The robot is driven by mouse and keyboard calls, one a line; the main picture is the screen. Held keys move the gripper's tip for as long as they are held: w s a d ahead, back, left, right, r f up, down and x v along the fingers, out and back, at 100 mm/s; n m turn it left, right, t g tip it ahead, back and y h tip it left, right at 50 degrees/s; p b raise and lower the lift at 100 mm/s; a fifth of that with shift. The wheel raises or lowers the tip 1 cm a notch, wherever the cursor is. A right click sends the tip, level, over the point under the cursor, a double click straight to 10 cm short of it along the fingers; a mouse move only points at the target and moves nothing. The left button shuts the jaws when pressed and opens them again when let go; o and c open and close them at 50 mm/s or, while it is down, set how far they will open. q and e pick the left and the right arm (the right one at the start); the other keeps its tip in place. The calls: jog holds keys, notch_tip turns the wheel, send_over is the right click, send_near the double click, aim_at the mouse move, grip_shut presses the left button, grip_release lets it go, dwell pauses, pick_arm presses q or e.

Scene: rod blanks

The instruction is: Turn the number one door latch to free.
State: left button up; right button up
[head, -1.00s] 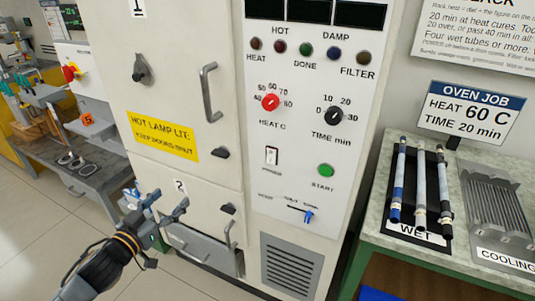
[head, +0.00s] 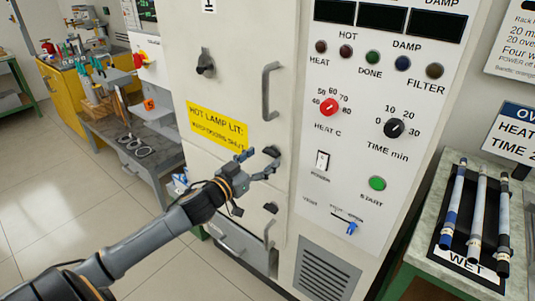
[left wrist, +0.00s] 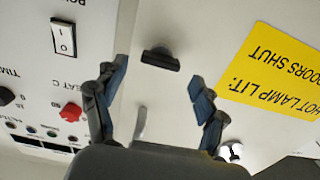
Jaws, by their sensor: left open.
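The number one door (head: 232,100) is a pale oven door with a "1" plate at its top. A small dark latch (head: 272,152) sits near its lower right, partly behind my gripper. In the left wrist view the latch (left wrist: 160,58) is a dark bar lying crosswise, beyond and between the fingertips. My left gripper (head: 262,164) is open and empty in front of the door's lower right. No contact with the latch is visible. A second dark latch (head: 270,208) sits lower, on the door below. My right gripper is not in view.
A grey handle (head: 270,92) and a dark pivoted knob (head: 205,63) stand out from the door. A yellow warning label (head: 218,127) is beside the latch. The control panel (head: 345,150) is to the right, with a wet tray (head: 440,262) on a bench beyond. Open floor lies left.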

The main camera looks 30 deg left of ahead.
aim_at(269, 153)
pick_arm(q)
jog(key=shift+w+d, duration=0.15)
jog(key=shift+w, duration=1.4)
jog(key=shift+c, duration=0.4)
jog(key=c, duration=1.1)
